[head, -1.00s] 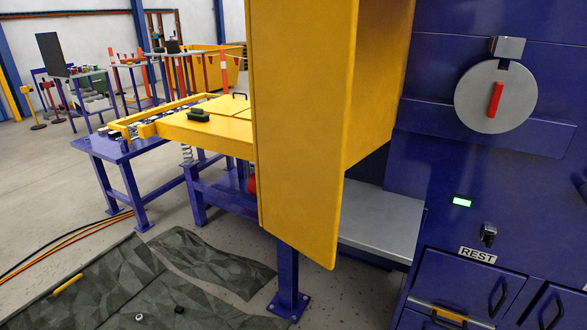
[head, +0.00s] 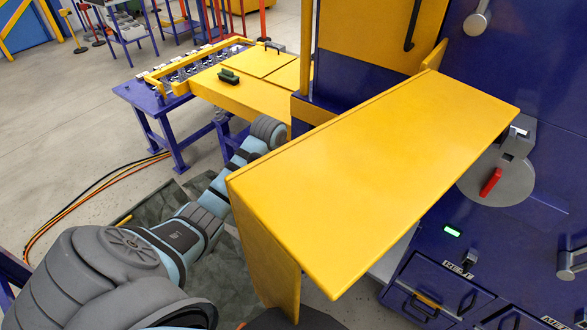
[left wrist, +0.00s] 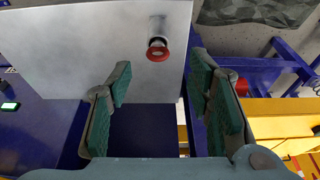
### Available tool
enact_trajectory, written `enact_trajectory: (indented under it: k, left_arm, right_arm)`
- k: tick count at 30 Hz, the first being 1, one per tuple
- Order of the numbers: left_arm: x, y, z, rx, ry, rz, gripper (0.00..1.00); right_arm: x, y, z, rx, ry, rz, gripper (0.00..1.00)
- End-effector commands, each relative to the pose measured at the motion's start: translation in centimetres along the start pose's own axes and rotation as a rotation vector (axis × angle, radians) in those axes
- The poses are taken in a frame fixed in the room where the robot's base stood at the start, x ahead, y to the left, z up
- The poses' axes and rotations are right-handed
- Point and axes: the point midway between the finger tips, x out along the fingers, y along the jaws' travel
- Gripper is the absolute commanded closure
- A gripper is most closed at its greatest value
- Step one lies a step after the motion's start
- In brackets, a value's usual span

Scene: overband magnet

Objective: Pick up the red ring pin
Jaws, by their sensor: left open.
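The red ring pin (left wrist: 158,52) shows in the left wrist view as a red ring on a short pale stem against a light grey plate (left wrist: 90,40). My left gripper (left wrist: 161,82) is open, its green-padded fingers on either side of the view. The ring appears between the two fingertips and ahead of them, apart from both pads. In the head view my left arm reaches in behind the yellow panel (head: 370,170), which hides the gripper and the pin. My right gripper is not in view.
A blue cabinet with a grey disc and red handle (head: 490,182) stands at the right in the head view. A yellow-topped blue bench (head: 240,95) is behind my left arm. Cables (head: 85,195) lie on the floor at the left. The yellow panel stands close to my left arm.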

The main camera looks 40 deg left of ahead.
Motion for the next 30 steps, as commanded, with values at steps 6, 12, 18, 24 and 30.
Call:
enact_trajectory:
  k: [6,12,18,24,30]
  left_arm:
    - [3.5,0.2,0.1,-0.002,-0.001,0.001,0.53]
    - [6.1,0.2,0.1,-0.002,0.000,-0.002,0.53]
    - [6.0,0.2,0.0,-0.002,0.001,-0.003,0.58]
    - [6.0,0.2,0.0,-0.002,0.000,-0.003,0.90]
    - [6.0,0.1,0.0,-0.002,0.001,-0.003,1.00]
  right_arm:
    - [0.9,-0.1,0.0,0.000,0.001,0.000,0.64]
    - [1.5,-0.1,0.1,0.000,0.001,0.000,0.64]
    - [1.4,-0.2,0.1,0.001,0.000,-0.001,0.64]
    - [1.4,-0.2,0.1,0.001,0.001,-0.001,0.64]
    - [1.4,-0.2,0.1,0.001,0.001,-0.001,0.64]
